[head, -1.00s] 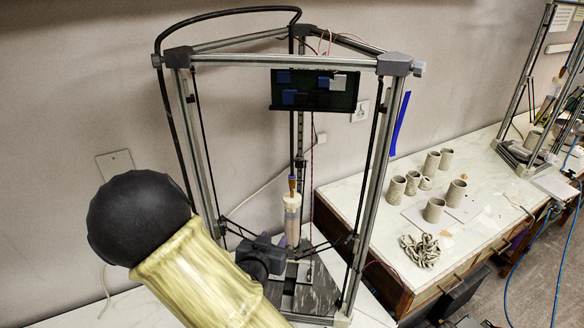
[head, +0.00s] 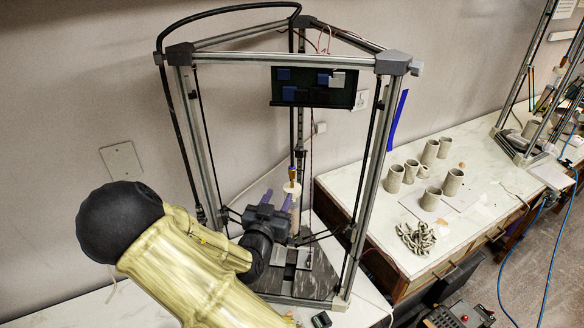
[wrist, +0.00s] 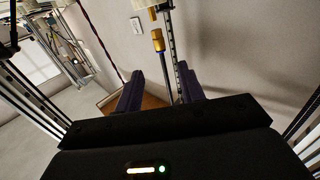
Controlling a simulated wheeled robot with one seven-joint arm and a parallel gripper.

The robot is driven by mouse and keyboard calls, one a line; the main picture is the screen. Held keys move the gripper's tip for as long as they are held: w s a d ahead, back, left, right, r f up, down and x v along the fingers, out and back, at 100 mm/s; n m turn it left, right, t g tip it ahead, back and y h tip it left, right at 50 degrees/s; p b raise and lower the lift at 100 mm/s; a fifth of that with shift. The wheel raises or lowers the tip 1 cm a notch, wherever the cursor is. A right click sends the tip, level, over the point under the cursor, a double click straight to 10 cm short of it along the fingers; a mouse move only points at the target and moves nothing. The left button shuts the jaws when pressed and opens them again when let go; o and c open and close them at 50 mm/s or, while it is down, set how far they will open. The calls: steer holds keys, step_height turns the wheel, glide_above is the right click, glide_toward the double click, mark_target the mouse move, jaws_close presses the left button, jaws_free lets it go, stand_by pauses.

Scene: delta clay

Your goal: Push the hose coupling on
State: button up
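A brass-coloured coupling (head: 292,174) sits at the lower end of the dark hose (head: 292,125), just above the pale clay cylinder (head: 292,187) inside the printer frame. The coupling also shows in the wrist view (wrist: 157,40), upper middle. Whether it is seated on the cylinder cannot be told. My gripper (head: 278,195) is in front of the cylinder, its purple fingers apart and pointing up toward the coupling's level. In the wrist view the two fingers (wrist: 159,70) stand wide apart, with nothing held between them. My gripper hides much of the cylinder in the head view.
Metal posts of the printer frame (head: 367,185) stand on both sides of my arm. A dark control box (head: 312,90) hangs above. A side table (head: 350,190) at right holds several clay cups and a clay coil heap (head: 415,238). A small black device (head: 321,320) lies in front.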

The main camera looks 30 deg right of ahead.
mark_target(291, 173)
steer(key=p+x, duration=0.5)
steer(key=x, duration=0.8)
steer(key=shift+d, duration=0.1)
jaws_close()
